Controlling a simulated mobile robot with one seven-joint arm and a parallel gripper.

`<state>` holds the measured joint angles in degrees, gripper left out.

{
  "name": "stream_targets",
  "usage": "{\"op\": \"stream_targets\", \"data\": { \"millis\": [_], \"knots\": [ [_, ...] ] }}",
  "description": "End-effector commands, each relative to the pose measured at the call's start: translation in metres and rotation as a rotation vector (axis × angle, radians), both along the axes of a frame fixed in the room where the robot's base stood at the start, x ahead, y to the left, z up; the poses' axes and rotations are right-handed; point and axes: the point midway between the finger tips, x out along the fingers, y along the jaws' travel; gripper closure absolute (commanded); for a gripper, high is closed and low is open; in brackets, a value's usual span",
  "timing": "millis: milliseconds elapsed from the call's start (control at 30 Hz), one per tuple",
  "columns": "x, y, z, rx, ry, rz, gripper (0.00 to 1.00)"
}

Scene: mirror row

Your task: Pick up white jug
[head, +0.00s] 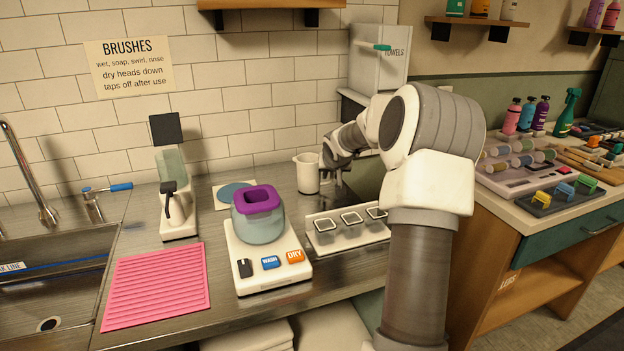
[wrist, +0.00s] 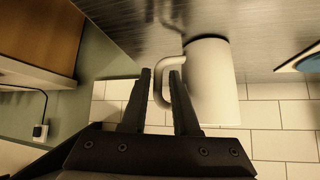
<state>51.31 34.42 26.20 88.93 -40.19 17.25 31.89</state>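The white jug (head: 307,172) stands upright on the metal counter near the tiled wall in the head view. In the wrist view the jug (wrist: 212,85) fills the middle right, with its handle toward the left. My gripper (head: 328,170) is at the right side of the jug, on its handle side. In the wrist view my gripper (wrist: 160,75) is open, with its two dark fingers apart. The handle shows in the gap between the fingers, and one finger overlaps the handle's opening. I cannot tell whether either finger touches the handle.
A purple-rimmed tub on a wash/dry base (head: 273,270) and a holder with square slots (head: 322,239) stand in front of the jug. A blue disc on a mat (head: 227,190) lies to its left. A towel dispenser (head: 378,62) hangs behind my arm. The pink mat (head: 150,290) is empty.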

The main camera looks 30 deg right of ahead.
Motion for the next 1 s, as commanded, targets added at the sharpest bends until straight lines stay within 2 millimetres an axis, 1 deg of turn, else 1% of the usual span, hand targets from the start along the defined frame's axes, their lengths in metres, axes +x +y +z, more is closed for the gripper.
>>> {"op": "stream_targets", "data": {
  "millis": [33,233,367,567,700,733,1000],
  "knots": [
    [0.005,-0.004,-0.009,0.004,-0.001,-0.001,0.72],
    [0.019,-0.012,-0.023,0.002,0.0,0.0,0.72],
    [0.022,-0.014,-0.026,0.001,-0.001,0.0,0.72],
    [0.022,-0.014,-0.025,0.001,-0.001,0.0,0.72],
    [0.022,-0.014,-0.025,0.001,-0.001,0.0,0.97],
    [0.022,-0.014,-0.025,0.001,-0.001,0.0,1.0],
    [0.022,-0.014,-0.025,0.002,0.0,0.0,1.0]
  ]
}}
